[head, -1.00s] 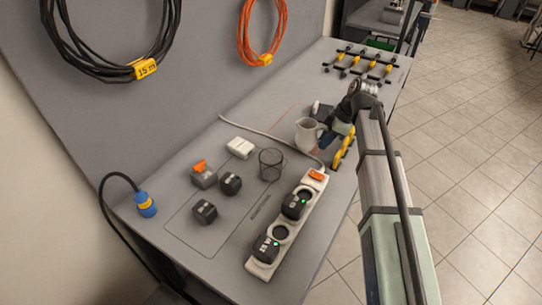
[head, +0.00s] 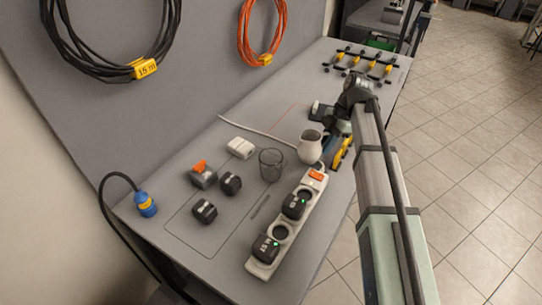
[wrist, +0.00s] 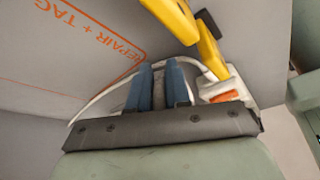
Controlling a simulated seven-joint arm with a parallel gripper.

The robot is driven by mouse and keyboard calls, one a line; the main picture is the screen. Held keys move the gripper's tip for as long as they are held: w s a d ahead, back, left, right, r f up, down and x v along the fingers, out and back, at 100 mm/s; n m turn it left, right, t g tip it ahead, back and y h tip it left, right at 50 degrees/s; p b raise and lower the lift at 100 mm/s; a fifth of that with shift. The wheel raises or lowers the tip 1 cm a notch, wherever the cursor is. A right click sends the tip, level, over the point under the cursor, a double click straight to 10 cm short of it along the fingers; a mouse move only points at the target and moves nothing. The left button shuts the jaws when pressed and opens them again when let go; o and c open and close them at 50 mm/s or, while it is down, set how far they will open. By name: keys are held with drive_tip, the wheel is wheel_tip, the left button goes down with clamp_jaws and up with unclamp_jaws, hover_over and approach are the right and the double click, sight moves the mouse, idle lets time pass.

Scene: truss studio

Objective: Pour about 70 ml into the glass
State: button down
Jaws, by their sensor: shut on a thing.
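A white jug (head: 310,149) is held at its right side by my gripper (head: 327,132) in the head view. The jug looks somewhat tilted toward the glass, with its dark mouth showing at the top. The clear glass (head: 271,165) stands upright on the bench just left of the jug, with a gap between them. No stream of liquid shows, and I cannot tell the level in the glass. In the wrist view my gripper's blue finger pads (wrist: 160,88) are close together. The jug cannot be made out clearly there.
A white power strip (head: 265,268) with black plugs lies in front of the glass. Black blocks (head: 230,183) and a white box (head: 240,148) lie to its left. A yellow clamp (head: 339,154) sits right of the jug, close by my gripper; it also shows in the wrist view (wrist: 205,45).

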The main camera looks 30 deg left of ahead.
sight(314, 133)
drive_tip(key=shift+s+r, duration=0.1)
drive_tip(key=shift+s+a+r+t+h, duration=0.3)
drive_tip(key=shift+s+r+t+h, duration=0.25)
drive_tip(key=shift+t, duration=0.3)
drive_tip(key=shift+s+a+r+t+h, duration=0.3)
drive_tip(key=shift+r+t+h, duration=0.25)
drive_tip(key=shift+r+t, duration=0.25)
drive_tip(key=s+r+t, duration=0.1)
drive_tip(key=a+r+t+h, duration=0.1)
drive_tip(key=s+r+t+h, duration=0.1)
drive_tip(key=shift+s+a+r, duration=0.2)
drive_tip(key=shift+s+a, duration=0.1)
drive_tip(key=shift+s+a+r+t+h, duration=0.2)
drive_tip(key=shift+r+t+h, duration=0.15)
drive_tip(key=shift+r+t, duration=0.25)
drive_tip(key=shift+s+a+r+t+h, duration=0.15)
drive_tip(key=shift+r+t+h, duration=0.25)
drive_tip(key=shift+r, duration=0.25)
drive_tip(key=shift+s+r+t+h, duration=0.2)
drive_tip(key=shift+r+t+h, duration=0.15)
drive_tip(key=shift+r+t, duration=0.25)
drive_tip(key=shift+s+a+r+t+h+p, duration=0.2)
drive_tip(key=shift+s+r+t+h+p, duration=0.1)
drive_tip(key=shift+r+t, duration=0.25)
drive_tip(key=shift+s+a+r+t+h, duration=0.25)
drive_tip(key=shift+s+r+t+h, duration=0.1)
drive_tip(key=shift+r+t+h, duration=0.3)
drive_tip(key=shift+s+a+r+t+p, duration=0.15)
drive_tip(key=shift+s+a+t+p, duration=0.2)
drive_tip(key=shift+s+p, duration=0.1)
